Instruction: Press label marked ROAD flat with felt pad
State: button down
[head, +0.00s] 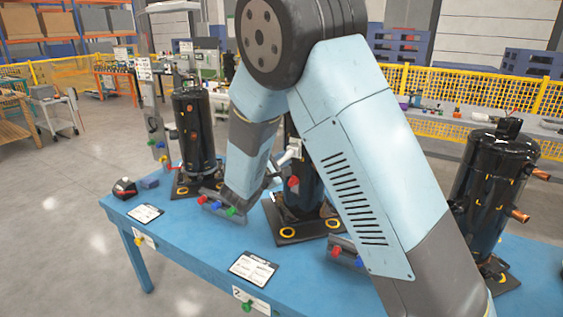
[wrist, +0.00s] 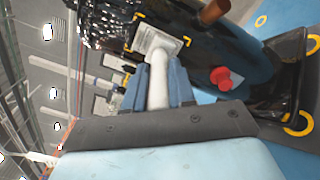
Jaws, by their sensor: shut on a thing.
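My gripper (wrist: 160,85) is shut on a white-handled tool, the felt pad (wrist: 159,88), between its two blue fingers. The tool's far end meets or overlaps a pale label (wrist: 152,38) on the dark side of the middle compressor (wrist: 205,50). I cannot tell whether the pad touches the label, and its lettering is not readable. In the head view, the white tool (head: 290,153) shows beside the middle compressor (head: 306,185). My arm hides much of that compressor and most of my gripper.
A black compressor (head: 194,128) stands at left and another (head: 495,185) at right on the blue table (head: 190,240). A red cap (wrist: 221,78) and a copper pipe stub (wrist: 214,11) are close to the tool. Cap holders (head: 222,207) and clipboards (head: 252,268) lie in front.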

jog(key=shift+v, duration=1.7)
jog(key=shift+w+f, duration=0.1)
jog(key=shift+w+d+f, duration=0.3)
jog(key=shift+w+f, duration=0.15)
jog(key=shift+w, duration=0.1)
jog(key=shift+w+d+f, duration=0.3)
jog(key=shift+w+f, duration=0.15)
jog(key=shift+w, duration=0.05)
jog(key=shift+w+d, duration=0.2)
jog(key=shift+w, duration=0.2)
jog(key=shift+s, duration=0.1)
dwell(0.4)
jog(key=shift+v, duration=1.65)
jog(key=shift+f, duration=0.1)
